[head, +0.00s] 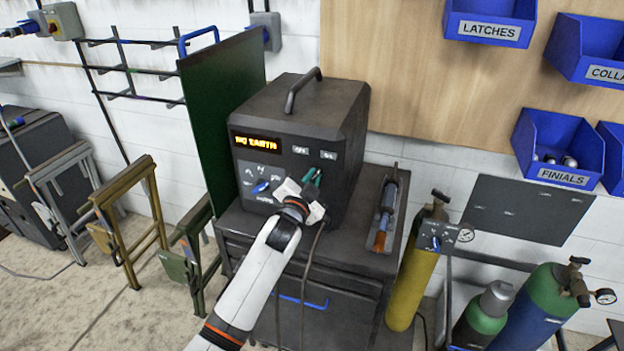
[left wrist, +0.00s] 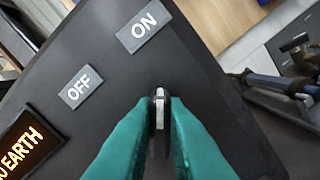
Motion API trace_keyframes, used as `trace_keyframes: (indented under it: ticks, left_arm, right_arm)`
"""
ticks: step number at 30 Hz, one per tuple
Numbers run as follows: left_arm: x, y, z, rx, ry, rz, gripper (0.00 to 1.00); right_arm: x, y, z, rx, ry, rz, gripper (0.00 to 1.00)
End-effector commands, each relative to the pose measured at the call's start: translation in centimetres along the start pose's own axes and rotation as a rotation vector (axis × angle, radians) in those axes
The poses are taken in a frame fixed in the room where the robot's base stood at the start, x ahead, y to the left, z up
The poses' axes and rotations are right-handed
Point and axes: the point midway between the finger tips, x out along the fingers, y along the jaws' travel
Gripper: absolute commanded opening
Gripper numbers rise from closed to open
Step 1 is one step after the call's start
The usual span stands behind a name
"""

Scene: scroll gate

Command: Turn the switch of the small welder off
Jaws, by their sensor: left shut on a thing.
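The small welder (head: 300,120) is a dark grey box with a top handle and a lit orange display (head: 257,143) reading "NO EARTH". Its front has an OFF label (left wrist: 80,87) and an ON label (left wrist: 144,25). The switch (left wrist: 159,108) is a narrow dark lever with a silver strip, pointing up in the left wrist view, nearer the ON label's direction than OFF's. My left gripper (head: 313,176) has teal fingers shut on this switch, one on each side. The fingers hide the switch's lower part. My right gripper is not in view.
The welder stands on a dark cabinet (head: 335,250) with a blue handle. A torch (head: 385,215) lies in a tray at its right. Gas cylinders (head: 415,275) stand further right. A green screen (head: 222,110) is close on the left. A blue knob (head: 261,186) sits on the welder's front.

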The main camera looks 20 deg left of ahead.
Motion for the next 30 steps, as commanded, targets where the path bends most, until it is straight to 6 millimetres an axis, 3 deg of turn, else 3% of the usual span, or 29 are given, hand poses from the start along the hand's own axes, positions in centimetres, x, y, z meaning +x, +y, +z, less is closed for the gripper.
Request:
trace_keyframes:
  ticks: [14, 30]
  left_arm:
    - [-0.01, 0.11, 0.01, -0.148, 0.0, 0.0, 0.0]
    - [0.01, 0.5, -0.09, -0.645, 0.001, 0.0, 0.0]
  right_arm:
    - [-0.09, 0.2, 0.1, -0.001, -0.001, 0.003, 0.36]
    - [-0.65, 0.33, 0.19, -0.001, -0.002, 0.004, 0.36]
